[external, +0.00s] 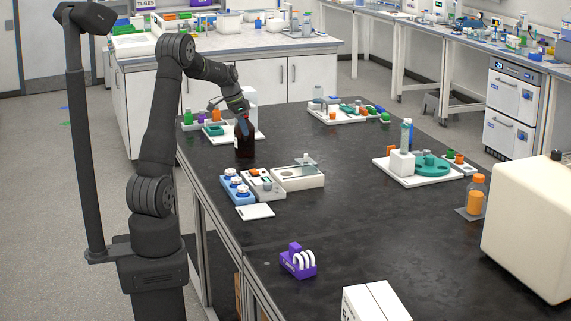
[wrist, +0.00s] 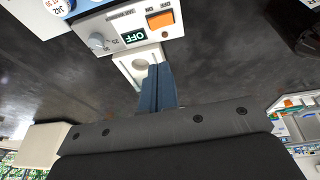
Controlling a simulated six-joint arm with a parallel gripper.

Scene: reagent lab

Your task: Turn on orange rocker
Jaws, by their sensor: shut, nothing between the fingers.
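The orange rocker (wrist: 160,19) sits on a white box (wrist: 122,21), beside a label reading OFF (wrist: 134,36) and a grey knob (wrist: 97,41). In the external view the white box (external: 266,190) stands on the black bench, with the rocker (external: 254,172) a small orange patch on top. My gripper (wrist: 160,68) is shut and empty, its blue fingers together. In the wrist view the fingertips appear below the rocker and apart from it. In the external view my gripper (external: 243,128) is behind the white box, overlapping a brown bottle. I cannot tell which way the rocker is tipped.
A blue unit with knobs (external: 235,196) stands left of the white box, and a balance (external: 299,178) right of it. The brown bottle (external: 245,148) stands close to my gripper. A white pad (external: 255,211) and a purple tape holder (external: 299,264) lie nearer the camera.

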